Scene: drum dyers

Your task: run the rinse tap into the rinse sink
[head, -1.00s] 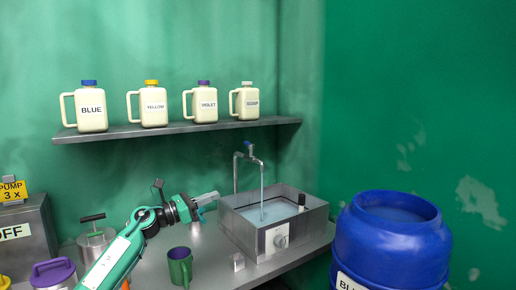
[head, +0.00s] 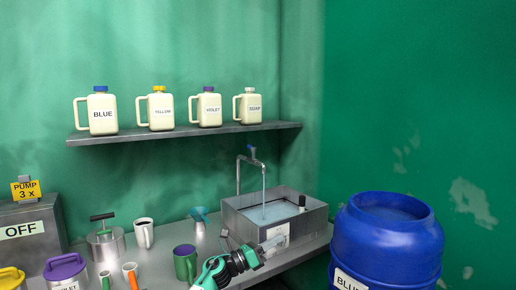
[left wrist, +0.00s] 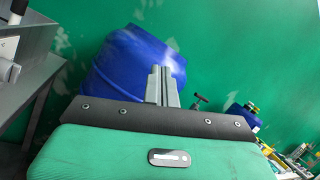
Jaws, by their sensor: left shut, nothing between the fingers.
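The rinse tap (head: 251,164) has a blue-topped handle and rises behind the rinse sink. A thin stream of water (head: 264,195) falls from its spout into the grey metal rinse sink (head: 315,222), which holds some water. My left gripper (head: 274,243) is in front of the sink's front wall, low and apart from the tap, and covers most of the front knob area. In the left wrist view the gripper's fingers (left wrist: 167,84) are shut with nothing between them. My right gripper is in neither view.
A large blue barrel (head: 388,245) stands right of the sink. Jugs (head: 102,112) line the shelf (head: 180,134) above.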

